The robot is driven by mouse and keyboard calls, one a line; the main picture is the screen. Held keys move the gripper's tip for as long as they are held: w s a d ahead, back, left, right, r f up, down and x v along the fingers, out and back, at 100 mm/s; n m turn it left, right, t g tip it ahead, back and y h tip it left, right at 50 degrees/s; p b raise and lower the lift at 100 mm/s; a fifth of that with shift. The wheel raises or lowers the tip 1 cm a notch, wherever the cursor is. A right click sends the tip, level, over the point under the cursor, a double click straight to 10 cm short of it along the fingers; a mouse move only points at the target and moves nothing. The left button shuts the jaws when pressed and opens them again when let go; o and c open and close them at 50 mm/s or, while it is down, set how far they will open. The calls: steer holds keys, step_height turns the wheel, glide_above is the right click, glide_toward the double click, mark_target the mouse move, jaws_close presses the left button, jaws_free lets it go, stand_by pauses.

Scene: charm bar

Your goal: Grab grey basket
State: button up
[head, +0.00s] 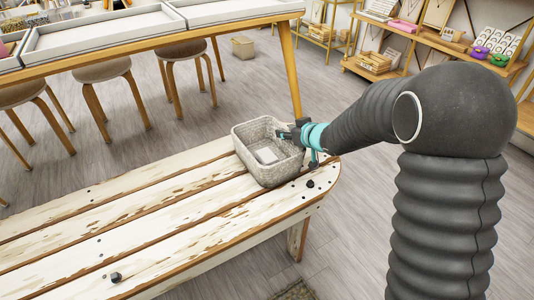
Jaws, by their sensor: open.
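The grey basket (262,173) is a woven, open-topped box near the right end of a worn white plank bench (120,225). A small pale flat item (266,155) lies inside it. My gripper (290,136), with dark fingers and a teal band, is at the basket's right side, reaching in from the right with its fingers at the rim. The gripper is open. The exact place of its fingertips against the rim is too small to tell.
A display table (160,28) with white trays stands behind the bench, with several stools (100,72) under it. Shelves (435,38) with goods stand at the back right. The bench's left part is clear.

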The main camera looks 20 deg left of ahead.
steer(key=shift+a, duration=0.1)
jaws_close()
stand_by(0.4)
